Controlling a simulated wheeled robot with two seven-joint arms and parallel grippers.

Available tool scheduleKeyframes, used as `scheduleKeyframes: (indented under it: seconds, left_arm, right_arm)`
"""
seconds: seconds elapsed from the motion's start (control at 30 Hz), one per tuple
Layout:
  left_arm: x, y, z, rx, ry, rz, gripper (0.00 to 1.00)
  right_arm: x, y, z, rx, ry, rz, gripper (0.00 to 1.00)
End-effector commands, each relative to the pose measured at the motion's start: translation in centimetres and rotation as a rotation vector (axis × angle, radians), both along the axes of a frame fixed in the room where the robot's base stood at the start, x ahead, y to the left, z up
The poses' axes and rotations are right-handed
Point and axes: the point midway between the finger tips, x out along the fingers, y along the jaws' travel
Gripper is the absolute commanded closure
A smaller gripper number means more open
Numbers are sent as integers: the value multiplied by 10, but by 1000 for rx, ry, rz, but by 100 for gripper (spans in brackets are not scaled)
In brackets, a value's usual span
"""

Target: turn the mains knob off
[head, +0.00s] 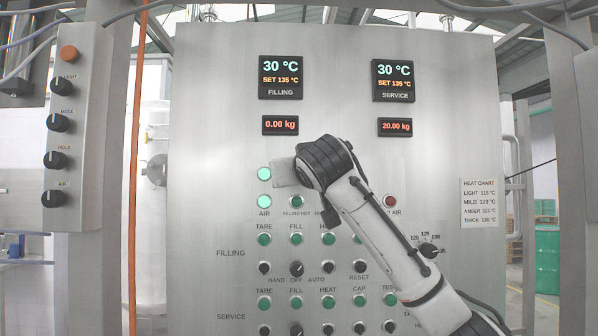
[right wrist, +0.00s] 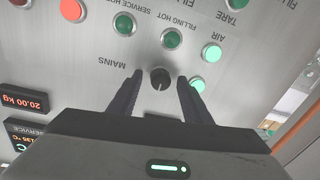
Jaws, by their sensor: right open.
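The mains knob (right wrist: 160,76) is a small black knob on the steel panel, beside the upside-down MAINS label (right wrist: 112,64) in the right wrist view. My right gripper (right wrist: 160,81) is open, with one dark finger on each side of the knob. I cannot tell whether the fingers touch it, and its pointer angle is unclear. In the head view my right gripper (head: 284,174) is at the panel and hides the knob. My left gripper is not in view.
Lit green lamps (head: 264,174) are left of my gripper, the lower one (head: 264,201) labelled AIR. Rows of green buttons (head: 264,239) and black selectors (head: 296,268) lie below. Displays (head: 281,78) are above. A side box with knobs (head: 58,123) is at the left.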

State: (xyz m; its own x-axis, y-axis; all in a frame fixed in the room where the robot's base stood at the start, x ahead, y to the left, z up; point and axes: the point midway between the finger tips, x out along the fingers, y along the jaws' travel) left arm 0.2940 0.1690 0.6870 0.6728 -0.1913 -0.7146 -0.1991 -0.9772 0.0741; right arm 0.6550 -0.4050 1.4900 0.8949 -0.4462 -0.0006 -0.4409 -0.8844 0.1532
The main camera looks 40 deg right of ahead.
Motion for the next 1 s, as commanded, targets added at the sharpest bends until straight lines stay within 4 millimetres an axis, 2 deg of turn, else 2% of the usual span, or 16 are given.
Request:
scheduleKeyframes:
  seconds: [0.1,0.13,0.37,0.67,1.0]
  left_arm:
    - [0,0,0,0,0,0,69]
    - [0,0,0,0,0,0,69]
    - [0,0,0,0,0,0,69]
    - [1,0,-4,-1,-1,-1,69]
    - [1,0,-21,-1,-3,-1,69]
  right_arm:
    - [0,0,0,0,0,0,55]
    - [0,0,0,0,0,0,59]
    - [0,0,0,-1,0,0,96]
    - [0,1,-2,30,-17,0,96]
    - [1,2,-5,219,-131,4,96]
